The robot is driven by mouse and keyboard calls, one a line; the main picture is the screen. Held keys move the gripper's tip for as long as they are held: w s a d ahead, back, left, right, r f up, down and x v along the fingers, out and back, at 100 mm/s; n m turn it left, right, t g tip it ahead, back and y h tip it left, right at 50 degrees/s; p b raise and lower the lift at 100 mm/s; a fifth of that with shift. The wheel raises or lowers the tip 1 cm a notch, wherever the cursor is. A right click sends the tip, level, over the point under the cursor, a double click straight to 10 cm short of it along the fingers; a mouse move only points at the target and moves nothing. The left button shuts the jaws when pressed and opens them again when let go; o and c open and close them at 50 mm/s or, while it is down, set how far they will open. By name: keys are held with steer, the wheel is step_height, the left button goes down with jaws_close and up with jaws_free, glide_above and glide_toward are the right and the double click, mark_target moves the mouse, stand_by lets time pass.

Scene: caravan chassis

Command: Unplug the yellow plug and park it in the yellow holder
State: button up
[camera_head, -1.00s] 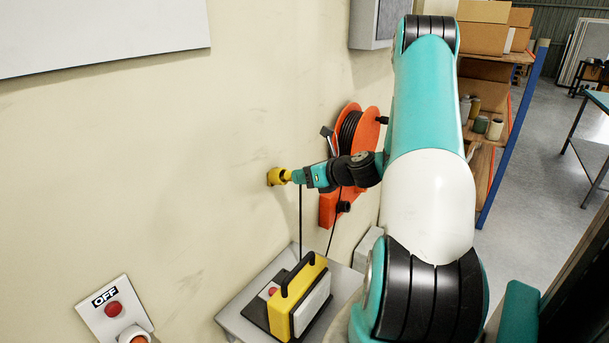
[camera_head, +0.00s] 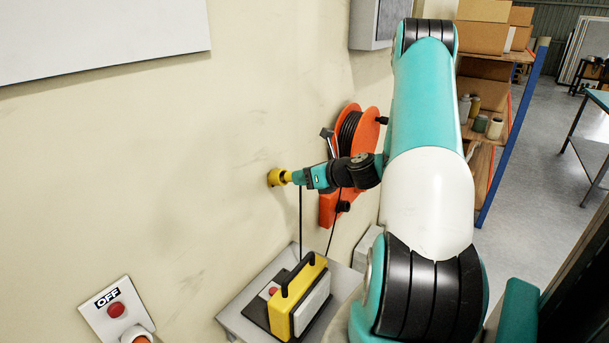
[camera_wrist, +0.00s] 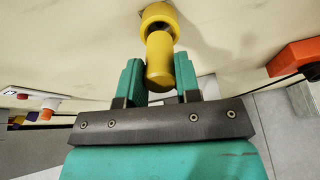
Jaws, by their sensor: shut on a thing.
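The yellow plug (camera_wrist: 160,62) lies between my gripper's two teal fingers in the wrist view. Its far end meets a yellow ring-shaped fitting (camera_wrist: 160,17) on the cream wall. The fitting also shows in the head view (camera_head: 273,178), left of my gripper (camera_head: 290,177). I cannot tell whether this fitting is the holder or a socket, nor how deep the plug sits in it. My gripper (camera_wrist: 160,80) is shut on the plug, level with the fitting and pointing at the wall. A dark cable hangs below the plug.
An orange cable reel (camera_head: 350,140) is on the wall behind my wrist. Below stands a grey table (camera_head: 236,316) with a yellow and black lamp-like unit (camera_head: 308,295). An OFF switch panel (camera_head: 118,310) is at lower left. The wall between is clear.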

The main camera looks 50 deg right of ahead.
steer(key=shift+p+x, duration=0.3)
steer(key=shift+x, duration=1.8)
steer(key=o, duration=1)
steer(key=b+v, duration=0.5)
steer(key=v, duration=1.2)
steer(key=shift+s+r, duration=0.2)
steer(key=shift+w, duration=0.1)
steer(key=w+a+n+g+y+b, duration=0.2)
steer(key=w+a+n+g+y, duration=0.15)
steer(key=a+n, duration=0.75)
steer(key=w+a+n+g+y+b, duration=0.1)
steer(key=w+a+n+g+y, duration=0.2)
steer(key=a+n, duration=0.8)
steer(key=s+a+n+g+h+b, duration=0.1)
steer(key=s+a+n+g, duration=0.1)
steer(key=s+a+n, duration=0.3)
steer(key=s+a+n+g+h+b, duration=0.1)
steer(key=s+a+n+g, duration=0.1)
steer(key=s+a+n, duration=0.3)
steer(key=s+a+f+n+g+h+b, duration=0.1)
steer(key=s+a+n+g, duration=0.2)
steer(key=a+n, duration=0.7)
steer(key=shift+s+a+f+n+h, duration=0.1)
steer(key=shift+s+n+h, duration=0.05)
steer(key=shift+s+n, duration=0.4)
steer(key=shift+s+a+n+h, duration=0.1)
steer(key=shift+s+n, duration=0.3)
steer(key=shift+n, duration=0.35)
